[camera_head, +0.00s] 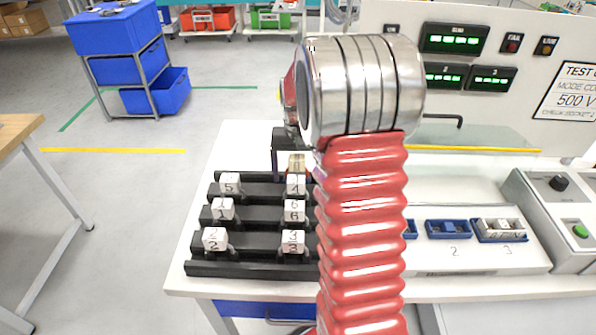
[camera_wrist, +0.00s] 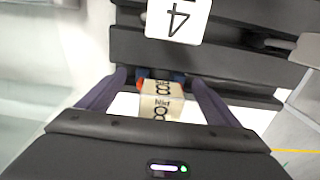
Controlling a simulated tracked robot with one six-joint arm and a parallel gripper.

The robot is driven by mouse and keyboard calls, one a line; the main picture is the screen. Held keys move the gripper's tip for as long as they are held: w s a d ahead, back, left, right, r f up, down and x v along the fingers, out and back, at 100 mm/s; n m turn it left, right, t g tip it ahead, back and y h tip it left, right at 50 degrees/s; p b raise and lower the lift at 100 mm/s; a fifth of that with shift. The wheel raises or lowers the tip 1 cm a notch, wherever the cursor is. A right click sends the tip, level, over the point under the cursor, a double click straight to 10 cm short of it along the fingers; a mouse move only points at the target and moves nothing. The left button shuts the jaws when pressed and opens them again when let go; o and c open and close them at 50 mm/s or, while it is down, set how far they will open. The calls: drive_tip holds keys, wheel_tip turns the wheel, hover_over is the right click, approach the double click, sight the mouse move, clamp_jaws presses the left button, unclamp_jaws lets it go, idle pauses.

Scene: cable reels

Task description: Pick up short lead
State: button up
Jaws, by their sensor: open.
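My gripper (camera_wrist: 158,80) is open, with its dark fingers on either side of a beige block (camera_wrist: 160,108) that carries printed black characters. A gap shows beside the block, and I cannot tell whether either finger touches it. Something blue and red shows at the block's far end. In the head view, the beige block (camera_head: 297,162) is at the far end of the black rack, beside my gripper (camera_head: 282,158), which my arm partly hides. I cannot tell which item is the short lead.
White numbered blocks sit on the black rack (camera_head: 250,270); one marked 4 (camera_wrist: 178,18) is close beyond my fingers. Blue sockets (camera_head: 447,229) lie to the right, one holding a whitish part (camera_head: 501,228). A test panel (camera_head: 440,60) stands behind.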

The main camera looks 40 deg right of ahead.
drive_tip(key=shift+c, duration=0.3)
drive_tip(key=c, duration=1.2)
drive_tip(key=shift+r, duration=0.1)
wheel_tip(320, 180, up, 18)
drive_tip(key=shift+f, duration=0.1)
idle(0.8)
